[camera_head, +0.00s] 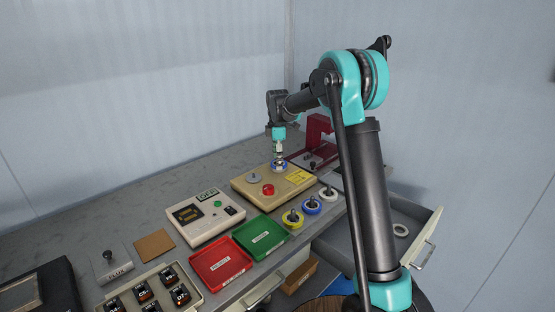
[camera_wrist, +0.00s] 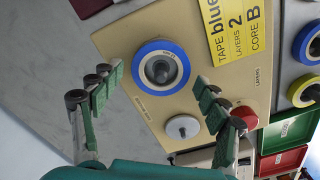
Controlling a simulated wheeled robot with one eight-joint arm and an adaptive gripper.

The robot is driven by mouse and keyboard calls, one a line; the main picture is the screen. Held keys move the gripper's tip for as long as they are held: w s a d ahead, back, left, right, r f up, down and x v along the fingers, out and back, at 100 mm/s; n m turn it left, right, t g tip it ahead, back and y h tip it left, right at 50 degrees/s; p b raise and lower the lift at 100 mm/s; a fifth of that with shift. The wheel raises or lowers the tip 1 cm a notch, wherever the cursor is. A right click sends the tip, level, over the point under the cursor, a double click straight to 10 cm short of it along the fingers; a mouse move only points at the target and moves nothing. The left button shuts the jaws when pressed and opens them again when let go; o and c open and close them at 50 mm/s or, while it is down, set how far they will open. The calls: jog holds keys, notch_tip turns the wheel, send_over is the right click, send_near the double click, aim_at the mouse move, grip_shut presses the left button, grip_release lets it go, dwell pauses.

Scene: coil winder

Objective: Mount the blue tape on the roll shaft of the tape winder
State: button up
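A blue-rimmed tape roll (camera_wrist: 141,66) with a white inside lies flat on the beige tape winder (camera_wrist: 118,36). It sits around a dark, round-topped post, which I take for the roll shaft (camera_wrist: 163,69). In the head view the roll (camera_head: 279,168) is at the far side of the winder (camera_head: 243,187). My gripper (camera_wrist: 158,82) is open. Its green-padded fingers appear on either side of the roll, apart from it, with nothing between them but the view of the roll and post. In the head view my gripper (camera_head: 279,154) is right above the roll.
Another blue roll (camera_head: 312,207), a yellow roll (camera_head: 293,224) and a white roll (camera_head: 328,194) stand in front of the winder. A yellow label reading "TAPE blue" (camera_wrist: 232,33), a grey disc (camera_wrist: 183,127) and a red button (camera_wrist: 246,116) are on it. A red machine (camera_head: 319,132) stands behind.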

dwell(0.3)
notch_tip(320, 180, up, 12)
dwell(0.5)
dwell(0.4)
